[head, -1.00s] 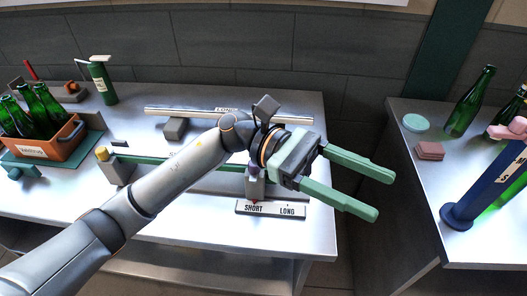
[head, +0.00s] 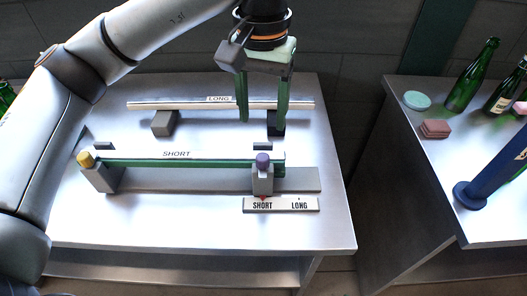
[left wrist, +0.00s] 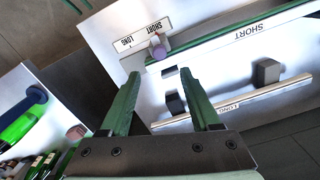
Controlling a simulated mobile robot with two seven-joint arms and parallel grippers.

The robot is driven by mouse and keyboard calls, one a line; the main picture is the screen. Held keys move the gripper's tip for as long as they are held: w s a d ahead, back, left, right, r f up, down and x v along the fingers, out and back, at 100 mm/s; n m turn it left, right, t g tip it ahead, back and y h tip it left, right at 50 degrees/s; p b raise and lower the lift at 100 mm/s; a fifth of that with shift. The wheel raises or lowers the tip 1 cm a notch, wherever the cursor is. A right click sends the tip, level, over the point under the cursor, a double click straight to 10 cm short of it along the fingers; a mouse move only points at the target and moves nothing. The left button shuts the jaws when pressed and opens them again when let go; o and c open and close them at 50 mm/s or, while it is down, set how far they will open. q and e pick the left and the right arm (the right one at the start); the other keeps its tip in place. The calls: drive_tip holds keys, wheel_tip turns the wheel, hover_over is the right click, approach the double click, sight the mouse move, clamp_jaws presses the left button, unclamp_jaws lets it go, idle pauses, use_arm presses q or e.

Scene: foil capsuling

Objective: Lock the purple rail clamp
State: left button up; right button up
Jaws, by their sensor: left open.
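The purple rail clamp is a grey block with a purple knob (head: 262,160) at the right end of the green SHORT rail (head: 185,161). A red pointer at its foot is by the word SHORT on the SHORT/LONG label plate (head: 281,205). The clamp also shows in the left wrist view (left wrist: 157,47), ahead of the fingers. My left gripper (head: 260,122) is open and empty, fingers pointing down, behind the clamp in the head view and apart from it. Its two green fingers also show in the left wrist view (left wrist: 160,77). My right gripper is not seen.
A yellow-knobbed block (head: 88,162) holds the rail's left end. The LONG bar (head: 170,105) lies behind on a grey support (head: 165,123). A side table at right holds green bottles (head: 472,75), a blue post (head: 495,165) and reddish pads (head: 435,128). The table's front is clear.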

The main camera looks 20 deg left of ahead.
sight(263, 157)
use_arm(q)
wheel_tip(263, 157, down, 11)
drive_tip(key=shift+r, duration=0.2)
clamp_jaws()
idle(0.6)
